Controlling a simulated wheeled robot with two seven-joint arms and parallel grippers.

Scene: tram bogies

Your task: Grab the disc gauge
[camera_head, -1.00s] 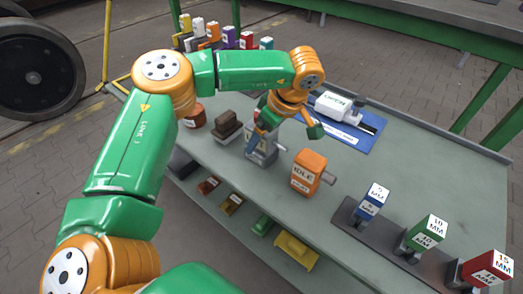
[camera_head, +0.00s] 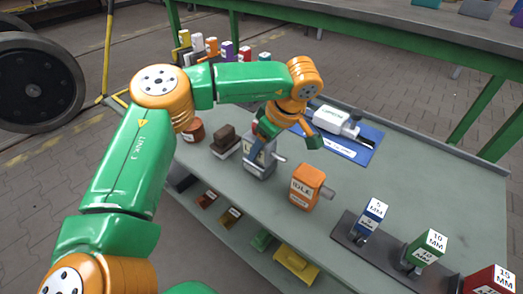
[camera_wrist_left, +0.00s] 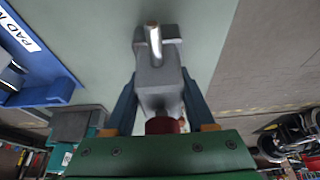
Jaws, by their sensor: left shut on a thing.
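The disc gauge, as I take it, is the grey block-shaped tool with a silver pin (camera_head: 260,164) on the workbench. Its label is too small to read. My left gripper (camera_head: 266,131) comes down over it from above and is shut on it. In the left wrist view the grey body (camera_wrist_left: 158,84) sits between the two blue fingers (camera_wrist_left: 158,105), with its metal pin pointing away. A dark red part shows near the palm. The gauge seems to stand on the bench, but I cannot tell whether its base touches. My right gripper is not in view.
An orange block marked IDLE (camera_head: 307,187) stands close to the right. A dark brown block (camera_head: 224,138) is close to the left. Behind, a white tool (camera_head: 335,121) lies on a blue mat (camera_head: 368,135). A rack with 5, 10 and 15 MM blocks (camera_head: 372,217) stands front right.

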